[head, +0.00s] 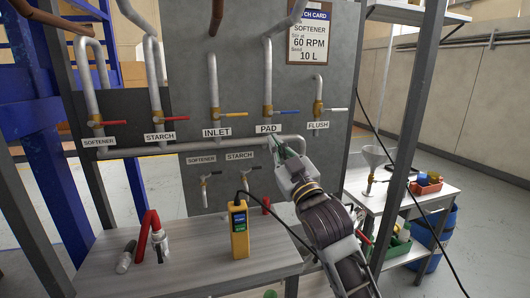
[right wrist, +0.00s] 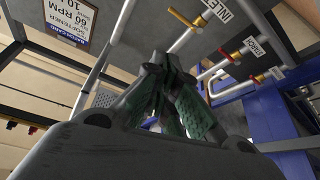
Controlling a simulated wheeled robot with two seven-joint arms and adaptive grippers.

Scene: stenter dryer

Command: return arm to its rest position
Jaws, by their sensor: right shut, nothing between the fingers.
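My right arm (head: 333,232) reaches up from the bottom right in the head view. Its gripper (head: 276,146) points at the panel, with its tips just below the PAD label (head: 269,128) and in front of the horizontal pipe (head: 220,145). I cannot tell whether the tips touch the pipe. In the right wrist view the dark green fingers (right wrist: 158,68) come together at the tips, shut and empty. The blue PAD valve handle (head: 286,113) lies sideways above the gripper, clear of it. My left gripper is not in view.
The panel carries INLET (head: 235,114), FLUSH (head: 336,110), STARCH and SOFTENER valves. A table below holds a yellow handheld device (head: 238,230) and a red-handled tool (head: 147,235).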

